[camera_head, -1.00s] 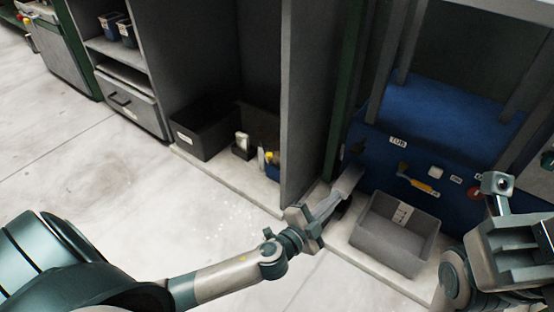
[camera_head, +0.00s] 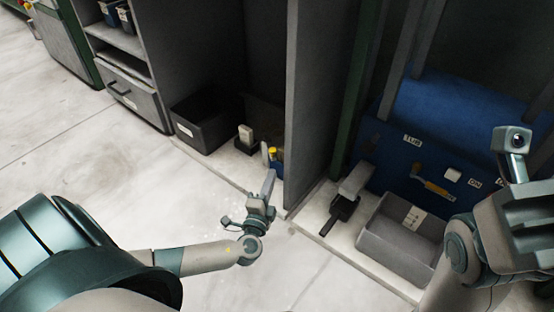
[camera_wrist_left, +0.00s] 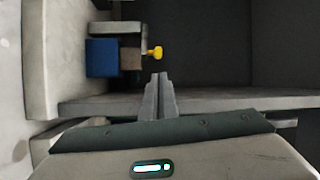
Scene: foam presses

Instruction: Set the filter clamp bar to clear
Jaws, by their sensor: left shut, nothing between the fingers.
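No part carries a readable label naming it as the filter clamp bar, so I cannot tell which one it is. A yellow lever (camera_head: 432,187) lies aslant on the blue machine front (camera_head: 395,165) in the head view. A pale grey block (camera_head: 357,179) sticks out left of it, above a black piece with a handle (camera_head: 341,209). My left gripper (camera_head: 270,174) is shut and empty, left of the grey partition and apart from these parts. Its closed fingers (camera_wrist_left: 160,76) show in the left wrist view. My right arm stands at the right; its fingers cannot be made out.
A grey open bin (camera_head: 373,245) stands below the blue front. Open floor lies at left.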

